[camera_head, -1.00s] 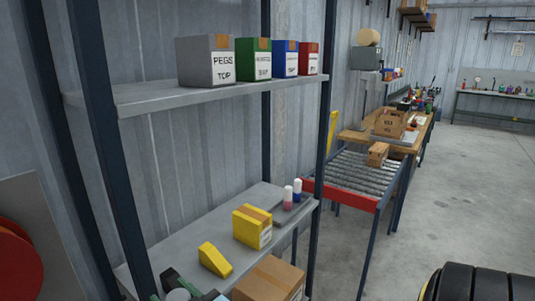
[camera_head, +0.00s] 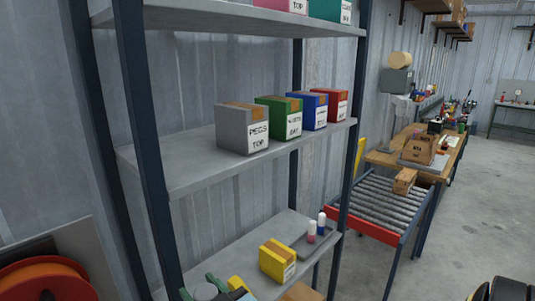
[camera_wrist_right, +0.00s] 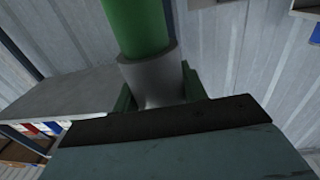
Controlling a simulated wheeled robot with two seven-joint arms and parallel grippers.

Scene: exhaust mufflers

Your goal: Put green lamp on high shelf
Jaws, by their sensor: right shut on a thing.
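My right gripper (camera_head: 208,291) is at the bottom edge of the head view, in front of the low shelf and mostly cut off. In the right wrist view it is shut on the green lamp (camera_wrist_right: 137,27), a green tube with a grey collar (camera_wrist_right: 149,80) between the green fingers. In the head view a grey round part of the lamp (camera_head: 205,291) shows between the fingers. The high shelf (camera_head: 205,15) is at the top of the head view, with a pink box and a teal box on its right part. My left gripper is not in view.
The middle shelf (camera_head: 180,174) holds grey, green, blue and red boxes; its left part is bare. The low shelf (camera_head: 215,262) has a yellow box (camera_head: 278,260) and small bottles. Dark uprights (camera_head: 150,150) frame the rack. An orange reel (camera_head: 45,280) stands lower left.

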